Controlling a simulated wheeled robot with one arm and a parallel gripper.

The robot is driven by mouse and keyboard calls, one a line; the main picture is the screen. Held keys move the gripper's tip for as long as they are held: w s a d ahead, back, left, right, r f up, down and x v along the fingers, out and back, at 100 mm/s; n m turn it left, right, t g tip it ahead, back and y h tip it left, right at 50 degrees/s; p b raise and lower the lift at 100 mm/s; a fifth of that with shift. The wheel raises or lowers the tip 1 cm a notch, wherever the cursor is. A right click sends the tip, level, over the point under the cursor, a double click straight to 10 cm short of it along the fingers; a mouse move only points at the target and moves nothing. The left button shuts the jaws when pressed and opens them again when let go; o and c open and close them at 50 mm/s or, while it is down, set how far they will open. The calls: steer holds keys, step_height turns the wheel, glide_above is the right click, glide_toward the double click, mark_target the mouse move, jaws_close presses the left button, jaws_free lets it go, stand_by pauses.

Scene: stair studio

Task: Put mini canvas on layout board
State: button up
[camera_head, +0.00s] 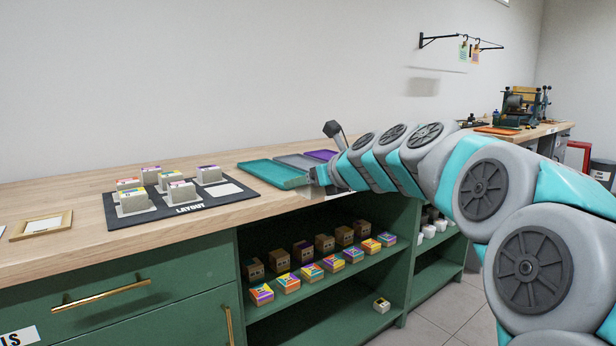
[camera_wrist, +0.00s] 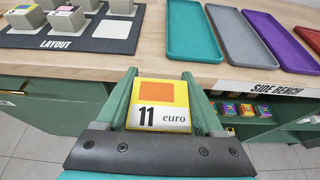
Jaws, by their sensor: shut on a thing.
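My gripper (camera_wrist: 160,76) is shut on a mini canvas (camera_wrist: 158,118), a small block with an orange square and "11 euro" on its face. The two green fingers hold it at its sides. The black layout board (camera_head: 215,205) lies on the bench to the left and bears several pale blocks with coloured tops. A bare white square (camera_head: 222,190) is at its right end. The board (camera_wrist: 100,45) also shows at upper left in the wrist view.
Teal (camera_head: 272,174), grey (camera_head: 298,160) and purple (camera_head: 320,155) trays lie right of the board; a red one (camera_wrist: 308,38) shows in the wrist view. A wooden frame (camera_head: 42,225) lies far left. The shelf below (camera_head: 340,285) holds several colourful boxes.

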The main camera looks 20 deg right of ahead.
steer(key=w+a+f+m+h, duration=0.1)
steer(key=a+f+m+h, duration=0.2)
steer(key=f, duration=0.9)
steer(key=w+a+f+m+h, duration=0.1)
steer(key=a+f+m+h, duration=0.3)
steer(key=f, duration=0.7)
steer(key=shift+a+f+h, duration=0.4)
steer(key=shift+a+h, duration=0.05)
steer(key=shift+h, duration=0.15)
